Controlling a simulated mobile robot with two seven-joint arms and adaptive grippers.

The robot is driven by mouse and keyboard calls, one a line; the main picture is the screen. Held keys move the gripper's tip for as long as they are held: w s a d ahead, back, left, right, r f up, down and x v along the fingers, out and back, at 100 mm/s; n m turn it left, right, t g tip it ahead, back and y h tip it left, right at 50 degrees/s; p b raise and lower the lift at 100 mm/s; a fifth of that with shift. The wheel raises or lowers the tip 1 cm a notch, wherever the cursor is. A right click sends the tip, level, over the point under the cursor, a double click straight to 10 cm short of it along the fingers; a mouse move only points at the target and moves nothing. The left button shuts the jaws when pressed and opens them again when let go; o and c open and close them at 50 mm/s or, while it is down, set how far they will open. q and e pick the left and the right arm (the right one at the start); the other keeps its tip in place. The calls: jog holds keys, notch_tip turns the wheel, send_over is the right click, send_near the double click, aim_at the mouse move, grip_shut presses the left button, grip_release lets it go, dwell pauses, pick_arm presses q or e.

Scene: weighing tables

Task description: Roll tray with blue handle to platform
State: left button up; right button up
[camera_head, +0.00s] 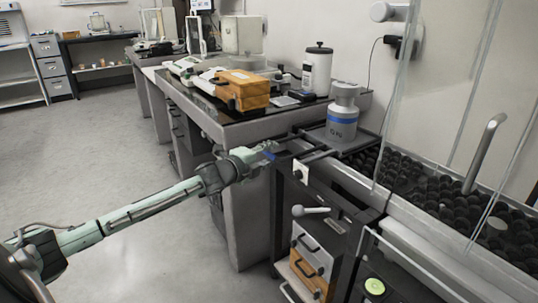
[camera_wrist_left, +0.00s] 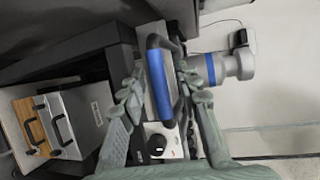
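The tray (camera_head: 318,133) sits at counter height and bears a grey cylindrical weight with a blue band (camera_head: 341,123). In the left wrist view, the tray's blue handle (camera_wrist_left: 160,85) has black ends and lies between the fingers of my left gripper (camera_wrist_left: 160,88). The fingers are spread on both sides of it, with narrow gaps visible. In the head view, my left gripper (camera_head: 262,152) is at the tray's left side and partly covers the handle. The weight also shows in the wrist view (camera_wrist_left: 233,67). My right gripper is not in view.
A glass-walled enclosure (camera_head: 430,110) with a bed of dark round pieces stands at right. Orange boxes (camera_head: 243,85) and a white canister (camera_head: 317,72) stand on the dark table behind the tray. The floor at left is clear.

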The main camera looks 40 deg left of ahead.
pick_arm(q)
grip_shut()
dwell(0.3)
